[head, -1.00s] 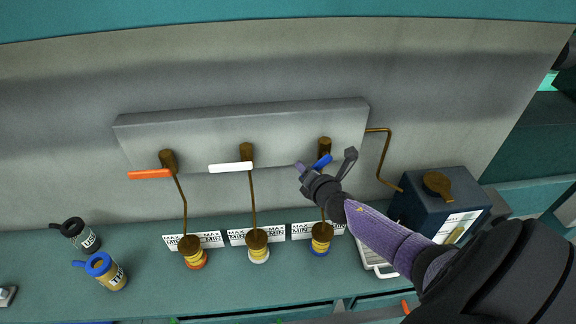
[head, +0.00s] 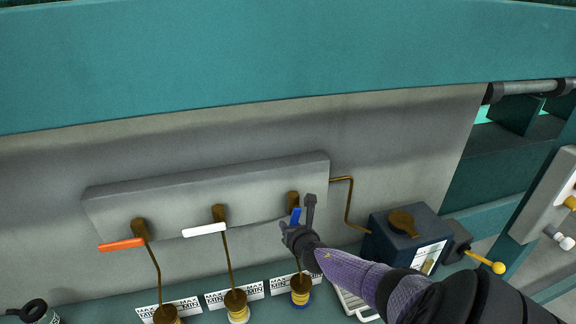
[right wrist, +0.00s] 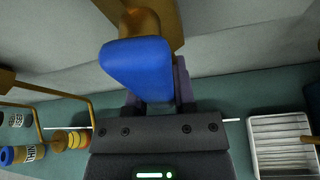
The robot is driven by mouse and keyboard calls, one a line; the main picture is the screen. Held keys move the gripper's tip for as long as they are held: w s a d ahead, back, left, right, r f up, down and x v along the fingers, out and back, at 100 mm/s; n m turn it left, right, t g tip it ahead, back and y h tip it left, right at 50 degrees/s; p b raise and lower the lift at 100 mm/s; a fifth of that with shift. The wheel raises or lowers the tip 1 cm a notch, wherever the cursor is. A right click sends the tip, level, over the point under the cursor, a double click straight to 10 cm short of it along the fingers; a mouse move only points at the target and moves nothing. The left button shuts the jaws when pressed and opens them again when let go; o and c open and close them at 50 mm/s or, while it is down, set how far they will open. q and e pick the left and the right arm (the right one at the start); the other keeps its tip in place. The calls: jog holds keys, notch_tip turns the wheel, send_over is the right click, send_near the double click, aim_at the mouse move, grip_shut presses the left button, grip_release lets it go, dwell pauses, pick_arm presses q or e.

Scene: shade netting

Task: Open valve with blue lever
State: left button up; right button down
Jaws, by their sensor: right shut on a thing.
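The blue lever (head: 296,216) sits on the rightmost brass valve (head: 292,198) of the grey manifold block (head: 240,190). In the head view it stands close to upright, partly hidden by my right gripper (head: 300,222). In the right wrist view the blue lever (right wrist: 140,68) lies between the fingers of my right gripper (right wrist: 150,92), which is shut on it. The brass valve body (right wrist: 138,20) shows just beyond it. My left gripper is in neither view.
An orange lever (head: 121,244) and a white lever (head: 204,230) are on the other two valves to the left. Brass pipes run down to fittings with MAX/MIN labels. A dark blue box (head: 410,238) stands right of the manifold. A white slatted tray (right wrist: 283,145) lies on the bench.

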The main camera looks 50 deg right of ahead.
jog(key=shift+f, duration=0.1)
jog(key=shift+c, duration=2.2)
grip_release()
jog(key=shift+s, duration=0.1)
jog(key=p+v, duration=0.4)
jog(key=v, duration=0.6)
